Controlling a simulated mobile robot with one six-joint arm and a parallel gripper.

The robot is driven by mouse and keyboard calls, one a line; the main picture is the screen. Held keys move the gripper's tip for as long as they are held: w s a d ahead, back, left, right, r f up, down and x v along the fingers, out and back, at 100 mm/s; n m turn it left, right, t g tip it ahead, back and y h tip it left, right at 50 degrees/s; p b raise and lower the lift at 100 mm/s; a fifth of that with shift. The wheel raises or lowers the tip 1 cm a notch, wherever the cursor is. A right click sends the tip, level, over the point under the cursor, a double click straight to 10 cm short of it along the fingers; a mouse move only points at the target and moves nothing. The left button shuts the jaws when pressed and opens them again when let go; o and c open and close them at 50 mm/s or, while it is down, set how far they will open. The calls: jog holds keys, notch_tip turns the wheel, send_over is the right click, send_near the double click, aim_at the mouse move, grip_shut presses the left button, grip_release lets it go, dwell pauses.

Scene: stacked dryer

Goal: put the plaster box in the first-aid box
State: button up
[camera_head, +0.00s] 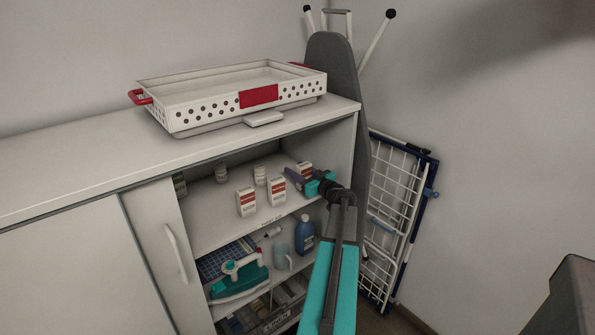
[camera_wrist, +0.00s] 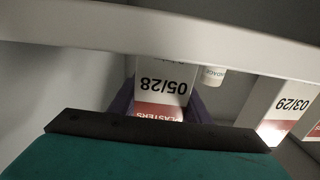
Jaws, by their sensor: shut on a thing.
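The plaster box (camera_wrist: 163,85), white and red with "05/28" and "PLASTERS" upside down, is between the purple fingers of my gripper (camera_wrist: 162,104) in the wrist view. In the head view my gripper (camera_head: 300,180) reaches into the open cabinet's upper shelf, shut on this box (camera_head: 304,167), which is partly hidden behind it. I cannot tell whether the box touches the shelf. A white perforated box with red handles and a red front panel (camera_head: 200,116), seemingly the first-aid box, stands open on the cabinet top.
Similar white-red boxes (camera_head: 246,202) (camera_head: 276,191) and small bottles (camera_head: 260,175) stand left of my gripper. The cabinet top edge (camera_wrist: 190,45) crosses above it in the wrist view. An iron (camera_head: 238,280) and blue bottle (camera_head: 304,235) are below. An ironing board (camera_head: 335,60) leans at the right.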

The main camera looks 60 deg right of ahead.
jog(key=shift+f, duration=0.15)
jog(key=o, duration=1)
jog(key=shift+o, duration=0.2)
jog(key=shift+f+b, duration=0.2)
jog(key=shift+b, duration=0.8)
jog(key=v, duration=1.3)
jog(key=shift+s+r, duration=0.4)
jog(key=shift+s, duration=0.05)
jog(key=shift+o, duration=0.5)
